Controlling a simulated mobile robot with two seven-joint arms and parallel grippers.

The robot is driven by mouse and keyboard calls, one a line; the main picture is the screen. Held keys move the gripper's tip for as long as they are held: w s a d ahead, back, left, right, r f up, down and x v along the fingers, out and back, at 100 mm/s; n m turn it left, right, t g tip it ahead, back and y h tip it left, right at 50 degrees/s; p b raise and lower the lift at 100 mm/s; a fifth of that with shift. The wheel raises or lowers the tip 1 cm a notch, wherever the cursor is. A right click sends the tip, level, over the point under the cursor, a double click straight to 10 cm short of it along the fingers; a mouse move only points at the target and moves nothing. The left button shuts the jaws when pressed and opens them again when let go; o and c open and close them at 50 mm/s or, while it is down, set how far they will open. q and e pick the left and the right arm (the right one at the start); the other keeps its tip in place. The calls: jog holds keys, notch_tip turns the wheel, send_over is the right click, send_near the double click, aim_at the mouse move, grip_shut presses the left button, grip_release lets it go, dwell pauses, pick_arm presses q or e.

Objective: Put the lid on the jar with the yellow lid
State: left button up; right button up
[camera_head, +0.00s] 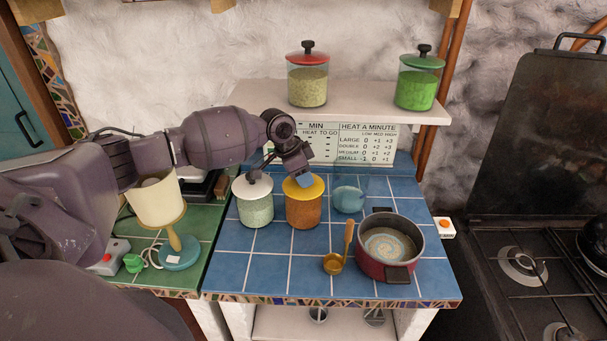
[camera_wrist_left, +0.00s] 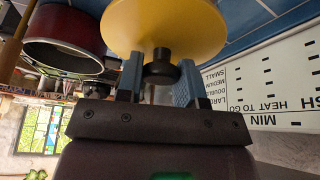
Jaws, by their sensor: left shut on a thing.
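The yellow lid (camera_head: 314,187) is over the top of a glass jar with orange contents (camera_head: 303,211) on the blue tiled counter. It looks level, and I see no clear gap between lid and jar. My left gripper (camera_head: 302,178) comes down from above and is shut on the lid's knob. In the left wrist view, the black knob (camera_wrist_left: 161,70) is between the two blue-grey fingertips of the left gripper (camera_wrist_left: 158,78), with the yellow lid (camera_wrist_left: 165,25) beyond it. The jar body is hidden there. My right gripper is not in view.
A white-lidded jar (camera_head: 256,211) stands close on the left. A blue rounded thing (camera_head: 349,200), a brass ladle (camera_head: 334,264) and a red pot (camera_head: 384,270) are to the right. Red-lidded (camera_head: 307,86) and green-lidded (camera_head: 416,88) jars stand on the shelf (camera_head: 365,111). The front counter is free.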

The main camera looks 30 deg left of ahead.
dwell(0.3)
pick_arm(q)
jog(key=o, duration=1.5)
jog(key=shift+r, duration=3.45)
jog(key=shift+f, duration=0.1)
